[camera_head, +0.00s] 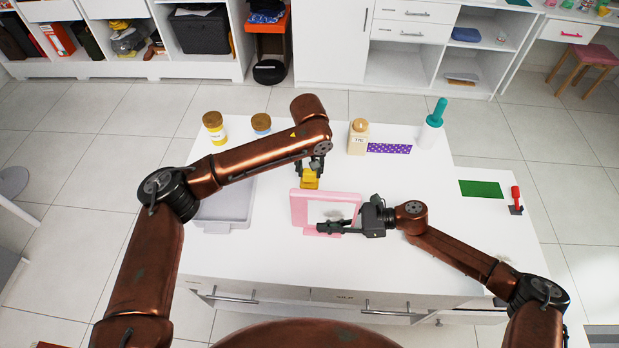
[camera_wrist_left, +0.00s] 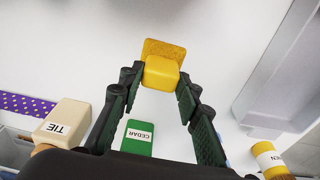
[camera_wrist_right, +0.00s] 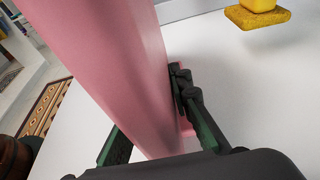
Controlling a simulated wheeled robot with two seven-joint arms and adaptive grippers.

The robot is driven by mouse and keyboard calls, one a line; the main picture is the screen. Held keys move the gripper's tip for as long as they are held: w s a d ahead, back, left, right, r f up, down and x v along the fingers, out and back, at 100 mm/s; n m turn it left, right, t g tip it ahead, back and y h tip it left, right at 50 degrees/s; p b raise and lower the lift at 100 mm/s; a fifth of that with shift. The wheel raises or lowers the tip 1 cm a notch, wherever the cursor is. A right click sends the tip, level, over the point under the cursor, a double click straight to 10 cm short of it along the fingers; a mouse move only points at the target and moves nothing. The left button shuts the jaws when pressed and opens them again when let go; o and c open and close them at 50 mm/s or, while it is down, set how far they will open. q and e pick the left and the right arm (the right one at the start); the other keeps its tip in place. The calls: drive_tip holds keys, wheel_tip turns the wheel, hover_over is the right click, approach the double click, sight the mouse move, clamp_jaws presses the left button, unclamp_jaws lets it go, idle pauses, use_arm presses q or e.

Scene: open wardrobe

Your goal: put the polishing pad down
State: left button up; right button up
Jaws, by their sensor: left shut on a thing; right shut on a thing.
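The yellow polishing pad (camera_head: 310,182) has a block-shaped grip on a flat, rough base. My left gripper (camera_head: 313,170) is shut on the grip; in the left wrist view the pad (camera_wrist_left: 163,70) sits between the fingertips. The pad (camera_wrist_right: 258,15) also shows at the upper right of the right wrist view, over the white table; I cannot tell whether its base touches the top. My right gripper (camera_head: 325,228) is shut on the pink framed panel (camera_head: 298,209), which stands upright in front of the pad. The panel (camera_wrist_right: 105,65) hides much of the right wrist view.
A grey tray (camera_head: 215,227) lies left on the white table (camera_head: 420,262). Jars (camera_head: 214,127), a TIE bottle (camera_head: 358,138), a purple dotted strip (camera_head: 390,148) and a teal-topped bottle (camera_head: 430,130) line the back. A green CEDAR box (camera_wrist_left: 138,140) shows in the left wrist view. A green mat (camera_head: 481,189) lies right.

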sight(309, 179)
use_arm(q)
wheel_tip(309, 179, up, 5)
drive_tip(key=shift+f, duration=0.1)
drive_tip(key=shift+r, duration=0.2)
idle(0.6)
drive_tip(key=shift+f, duration=5.05)
drive_tip(key=o, duration=1)
drive_tip(key=shift+f, duration=0.1)
